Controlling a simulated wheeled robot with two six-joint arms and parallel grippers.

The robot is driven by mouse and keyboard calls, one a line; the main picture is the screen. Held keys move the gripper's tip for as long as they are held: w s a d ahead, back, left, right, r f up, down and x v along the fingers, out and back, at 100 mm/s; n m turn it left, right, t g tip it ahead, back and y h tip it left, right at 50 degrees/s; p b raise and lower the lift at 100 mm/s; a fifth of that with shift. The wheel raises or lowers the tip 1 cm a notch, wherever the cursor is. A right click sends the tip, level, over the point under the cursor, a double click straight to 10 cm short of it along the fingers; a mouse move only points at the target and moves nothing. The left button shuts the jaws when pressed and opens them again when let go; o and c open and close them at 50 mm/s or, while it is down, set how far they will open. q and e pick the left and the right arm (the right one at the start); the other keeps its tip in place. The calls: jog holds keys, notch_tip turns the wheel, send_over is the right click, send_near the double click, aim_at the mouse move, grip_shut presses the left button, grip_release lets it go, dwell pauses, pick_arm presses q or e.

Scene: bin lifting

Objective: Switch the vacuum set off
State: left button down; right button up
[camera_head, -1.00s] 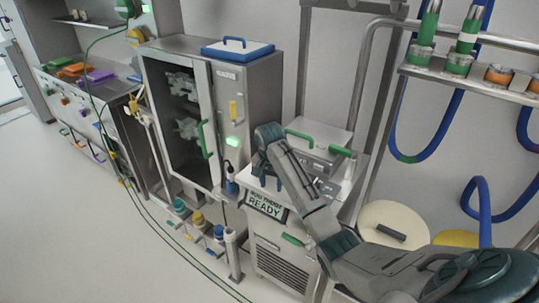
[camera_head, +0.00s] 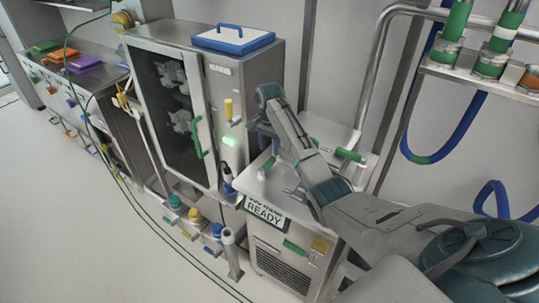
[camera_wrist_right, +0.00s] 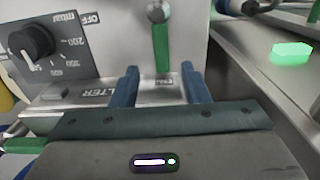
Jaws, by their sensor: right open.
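The vacuum set shows close up in the right wrist view as a pale metal front (camera_wrist_right: 115,45) with a grey dial plate and black knob (camera_wrist_right: 32,42) marked in mbar. A green lever (camera_wrist_right: 161,48) hangs straight down from a round pivot, right of an OFF label (camera_wrist_right: 90,18). My right gripper (camera_wrist_right: 159,70) is open, its two blue fingers apart, one on each side of the lever's lower end; I cannot tell whether they touch it. My left gripper is not in view.
A steel cabinet (camera_head: 140,45) with a glass door stands left of the bench, a blue-rimmed tray (camera_head: 233,39) on top. A READY sign (camera_head: 265,210) is on the bench front. Bottles (camera_head: 174,202) stand low beside it. Blue hoses (camera_head: 440,145) hang at right.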

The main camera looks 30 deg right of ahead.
aim_at(270, 161)
jog(key=f, duration=0.2)
jog(key=f+p, duration=0.1)
jog(key=f, duration=0.2)
jog(key=shift+w+d, duration=0.2)
jog(key=shift+f, duration=0.75)
jog(key=shift+c, duration=0.4)
jog(key=c, duration=0.7)
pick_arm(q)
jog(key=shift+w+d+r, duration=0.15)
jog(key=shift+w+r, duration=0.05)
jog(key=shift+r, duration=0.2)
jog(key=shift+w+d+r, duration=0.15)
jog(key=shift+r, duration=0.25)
pick_arm(e)
grip_shut()
